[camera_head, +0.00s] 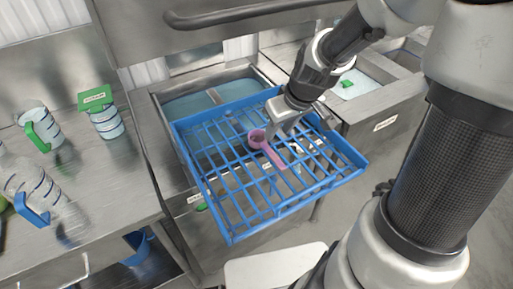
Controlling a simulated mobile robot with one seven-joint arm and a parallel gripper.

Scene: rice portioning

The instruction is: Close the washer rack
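The blue washer rack (237,205) is a wire-grid tray that sticks out toward me over the front of the steel sink unit. A pink scoop (271,152) lies at the middle of the rack, with its round cup at the upper left and its handle pointing down right. My gripper (274,135) comes down from the upper right, right beside the scoop. Its fingertips are partly hidden by the scoop and the hand, so I cannot tell whether it is open or touches the scoop.
A steel counter (100,190) on the left holds a clear jug with a green handle (40,130), a container with a green lid (104,113) and a jug with a blue handle (32,190). A raised steel hood (215,35) is above the rack. A second basin (358,85) is at right.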

